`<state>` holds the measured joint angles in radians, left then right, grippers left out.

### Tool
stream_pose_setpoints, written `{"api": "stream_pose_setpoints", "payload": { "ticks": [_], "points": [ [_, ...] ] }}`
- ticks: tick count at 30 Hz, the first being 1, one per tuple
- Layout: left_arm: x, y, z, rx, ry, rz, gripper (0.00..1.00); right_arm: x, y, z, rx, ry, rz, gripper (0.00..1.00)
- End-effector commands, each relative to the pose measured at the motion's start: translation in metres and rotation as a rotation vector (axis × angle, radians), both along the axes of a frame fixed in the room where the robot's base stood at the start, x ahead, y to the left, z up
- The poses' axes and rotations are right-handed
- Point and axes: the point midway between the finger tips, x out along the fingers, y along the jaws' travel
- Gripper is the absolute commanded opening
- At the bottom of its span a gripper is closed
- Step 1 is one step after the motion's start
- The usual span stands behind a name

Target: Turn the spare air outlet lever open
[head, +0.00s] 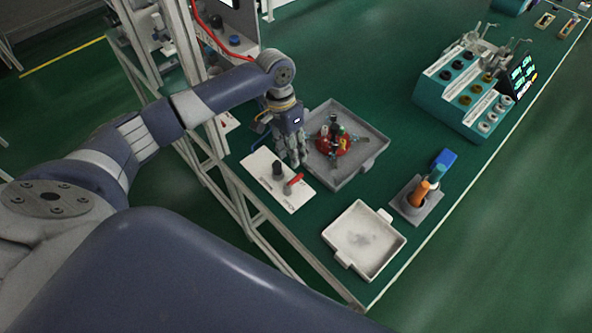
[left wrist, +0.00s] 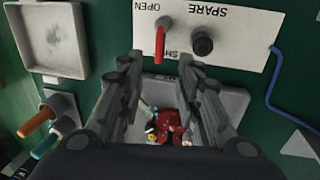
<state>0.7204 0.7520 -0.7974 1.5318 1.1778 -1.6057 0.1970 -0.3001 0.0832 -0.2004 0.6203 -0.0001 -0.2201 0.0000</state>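The spare air outlet panel (head: 300,198) is a white plate lying on the green bench. Its red lever (head: 295,180) stands beside a black round knob (head: 278,168). In the left wrist view the lever (left wrist: 160,43) lies between the word OPEN and the partly hidden word SHUT, with the black knob (left wrist: 202,42) to its right and SPARE printed above. I cannot tell which mark the lever is set to. My left gripper (head: 297,163) is just above the panel's edge, fingers apart.
A grey tray (head: 369,165) behind the gripper holds a red object (head: 342,145) with several fittings. A pale empty tray (head: 365,262) is in front. A holder (head: 418,214) with an orange-handled tool stands right. A blue cable (left wrist: 272,92) runs beside the panel.

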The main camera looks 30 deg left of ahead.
Motion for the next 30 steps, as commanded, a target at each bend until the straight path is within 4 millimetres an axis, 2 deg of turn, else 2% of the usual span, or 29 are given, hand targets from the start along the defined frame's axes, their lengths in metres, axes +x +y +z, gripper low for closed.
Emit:
{"api": "stream_pose_setpoints", "payload": {
  "ticks": [6,12,17,25,29,30],
  "points": [
    [-0.004,-0.009,-0.042,0.0,0.004,-0.001,0.32,0.0,0.003,0.008,0.003,0.0,-0.002,0.4],
    [-0.005,-0.014,-0.07,0.001,0.002,-0.001,0.32,0.0,0.006,0.011,0.007,-0.001,-0.002,0.4],
    [-0.006,-0.015,-0.08,0.001,0.0,-0.002,0.32,0.0,0.006,0.011,0.007,-0.001,-0.002,0.4],
    [-0.006,-0.015,-0.081,0.002,-0.001,-0.002,0.32,0.0,0.005,0.011,0.007,-0.001,-0.002,0.4],
    [-0.006,-0.015,-0.081,0.001,-0.001,-0.002,0.03,0.0,0.005,0.011,0.006,-0.001,-0.003,0.4],
    [-0.006,-0.015,-0.081,0.001,-0.001,-0.002,0.0,0.0,0.005,0.011,0.006,-0.001,-0.003,0.4]
  ]
}}
